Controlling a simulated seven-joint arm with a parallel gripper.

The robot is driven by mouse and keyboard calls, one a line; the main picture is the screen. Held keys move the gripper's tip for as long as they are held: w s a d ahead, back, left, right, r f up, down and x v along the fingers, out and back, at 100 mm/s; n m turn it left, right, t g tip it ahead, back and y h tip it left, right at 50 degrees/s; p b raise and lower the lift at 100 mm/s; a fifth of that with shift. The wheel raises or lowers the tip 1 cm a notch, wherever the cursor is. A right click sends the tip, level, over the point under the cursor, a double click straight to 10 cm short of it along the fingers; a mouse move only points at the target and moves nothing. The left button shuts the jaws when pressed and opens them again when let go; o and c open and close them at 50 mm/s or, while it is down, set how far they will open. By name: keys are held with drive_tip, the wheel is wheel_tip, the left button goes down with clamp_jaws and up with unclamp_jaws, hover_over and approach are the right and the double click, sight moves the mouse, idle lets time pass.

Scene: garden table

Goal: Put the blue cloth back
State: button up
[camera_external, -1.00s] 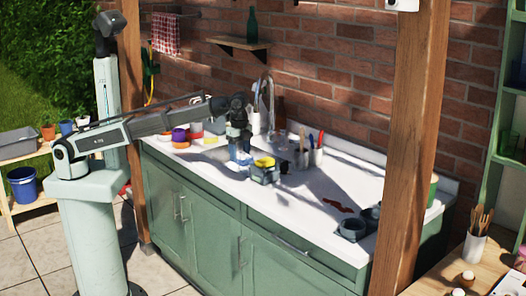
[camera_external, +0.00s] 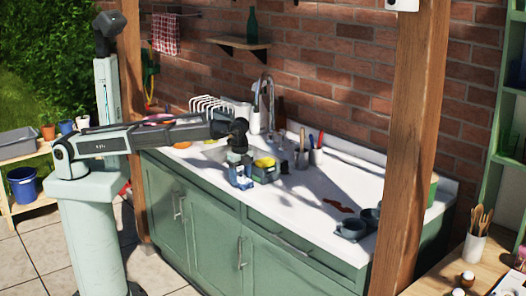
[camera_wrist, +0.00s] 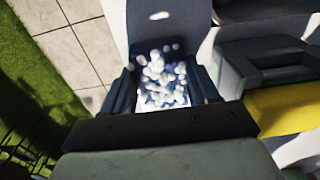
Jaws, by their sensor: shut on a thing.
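The blue cloth (camera_external: 240,183) hangs at the tip of my gripper (camera_external: 239,165), near the front edge of the white counter. In the wrist view my gripper (camera_wrist: 163,92) is shut, with a mottled blue-and-white mass (camera_wrist: 162,75) between its fingers, which I take to be the cloth. Bright light and blur hide its folds. A dark caddy (camera_external: 263,176) with a yellow sponge (camera_external: 264,162) stands just right of the gripper; both also show at the right of the wrist view, the caddy (camera_wrist: 265,65) and the sponge (camera_wrist: 285,108).
The tap (camera_external: 270,100) and a white rack (camera_external: 209,104) stand behind. Utensils in holders (camera_external: 302,158) stand to the right. A red checked towel (camera_external: 166,34) hangs on the wall.

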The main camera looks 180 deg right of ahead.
sight(240, 179)
drive_tip(key=shift+f, duration=0.15)
drive_tip(key=o, duration=1.5)
drive_tip(key=shift+c, duration=0.2)
wheel_tip(240, 179, up, 12)
drive_tip(key=shift+r, duration=0.2)
drive_tip(key=shift+w+f, duration=0.1)
